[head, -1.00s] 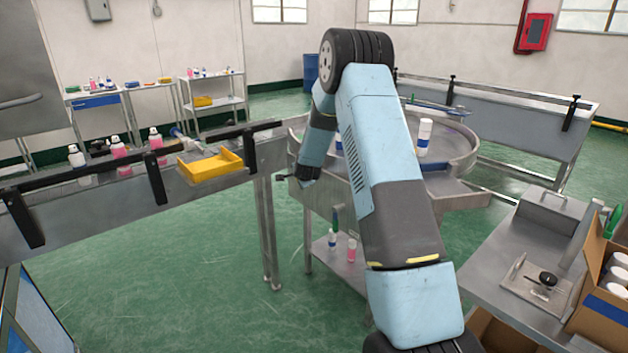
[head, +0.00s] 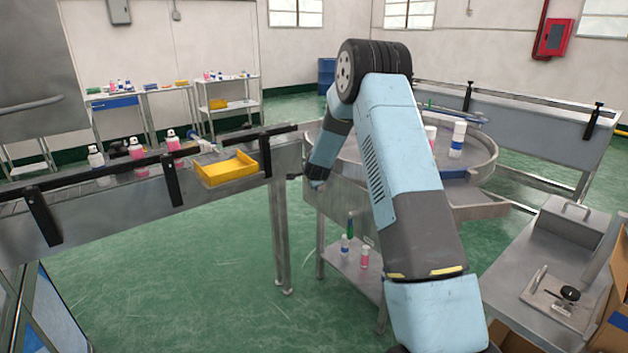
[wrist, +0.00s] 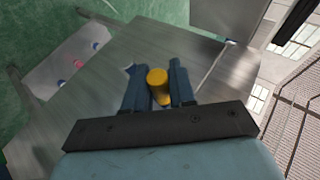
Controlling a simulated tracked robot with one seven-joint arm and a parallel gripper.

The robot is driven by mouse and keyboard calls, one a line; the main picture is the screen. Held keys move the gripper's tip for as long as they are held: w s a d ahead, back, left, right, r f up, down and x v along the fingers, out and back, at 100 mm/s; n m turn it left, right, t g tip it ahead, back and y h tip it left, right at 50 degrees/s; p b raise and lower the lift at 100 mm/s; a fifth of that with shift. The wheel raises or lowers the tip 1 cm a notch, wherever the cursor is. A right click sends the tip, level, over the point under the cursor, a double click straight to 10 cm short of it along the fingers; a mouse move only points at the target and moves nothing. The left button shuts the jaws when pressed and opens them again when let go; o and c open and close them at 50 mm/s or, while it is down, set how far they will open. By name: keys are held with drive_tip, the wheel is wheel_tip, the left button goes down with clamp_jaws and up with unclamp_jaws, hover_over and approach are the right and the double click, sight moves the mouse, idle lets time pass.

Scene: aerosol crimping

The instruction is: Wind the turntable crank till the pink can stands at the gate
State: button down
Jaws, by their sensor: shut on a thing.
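My gripper (wrist: 158,87) is shut on the yellow crank knob (wrist: 158,78), which stands between its dark fingers in the wrist view. In the head view my gripper (head: 293,177) is small at the turntable's left side, and the knob cannot be made out. The round metal turntable (head: 487,158) lies behind my arm. The pink can (head: 431,134) stands on it, partly hidden by my arm. A white can with a blue band (head: 457,141) stands just right of it. A blue piece (head: 455,174) shows at the near rim; I cannot tell whether it is the gate.
A shelf (head: 350,262) under the turntable holds small bottles. A metal bench (head: 535,270) stands at right.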

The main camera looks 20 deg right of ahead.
drive_tip(key=shift+d, duration=0.1)
drive_tip(key=c, duration=1)
unclamp_jaws()
drive_tip(key=shift+c, duration=0.2)
drive_tip(key=shift+s, duration=0.1)
drive_tip(key=v, duration=1.3)
drive_tip(key=shift+s+r, duration=0.15)
drive_tip(key=shift+r, duration=0.1)
